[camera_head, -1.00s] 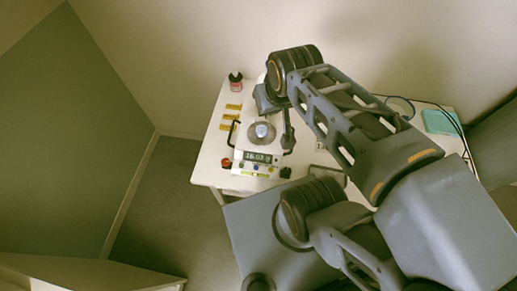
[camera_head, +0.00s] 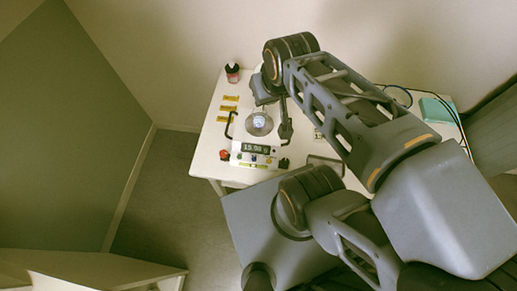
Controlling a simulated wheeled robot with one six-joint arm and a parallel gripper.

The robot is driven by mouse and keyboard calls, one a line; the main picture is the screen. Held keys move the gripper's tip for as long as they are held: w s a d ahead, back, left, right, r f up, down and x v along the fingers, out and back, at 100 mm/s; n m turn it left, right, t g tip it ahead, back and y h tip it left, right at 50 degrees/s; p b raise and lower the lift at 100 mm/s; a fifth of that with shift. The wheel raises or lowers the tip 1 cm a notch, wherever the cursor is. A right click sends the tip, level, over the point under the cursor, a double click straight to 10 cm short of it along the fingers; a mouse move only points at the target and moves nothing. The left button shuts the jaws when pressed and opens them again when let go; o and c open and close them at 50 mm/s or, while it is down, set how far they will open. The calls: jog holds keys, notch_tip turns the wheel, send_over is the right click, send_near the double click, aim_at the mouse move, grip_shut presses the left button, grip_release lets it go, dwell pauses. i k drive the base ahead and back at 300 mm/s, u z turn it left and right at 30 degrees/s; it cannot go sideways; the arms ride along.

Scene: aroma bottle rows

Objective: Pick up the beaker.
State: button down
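The beaker (camera_head: 259,122) appears as a small, pale, glassy vessel on the round metal pan of the scale (camera_head: 247,158). It is small in this view, so its details are hard to make out. The scale has a lit digital display on its front. My gripper (camera_head: 285,130) is the dark end of my arm, just right of the pan, pointing down. Its fingers are too small and dark to read, and I cannot tell whether it touches the beaker.
A small bottle with a dark cap (camera_head: 232,72) stands at the table's back left. Several yellow labels (camera_head: 230,98) lie in front of it. A red knob (camera_head: 225,155) is near the front left edge. A teal block (camera_head: 437,110) and dark cables lie at the right.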

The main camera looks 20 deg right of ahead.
aim_at(260, 115)
jog(key=k, duration=1.2)
jog(key=u, duration=0.55)
jog(key=i, duration=0.9)
jog(key=u, duration=0.9)
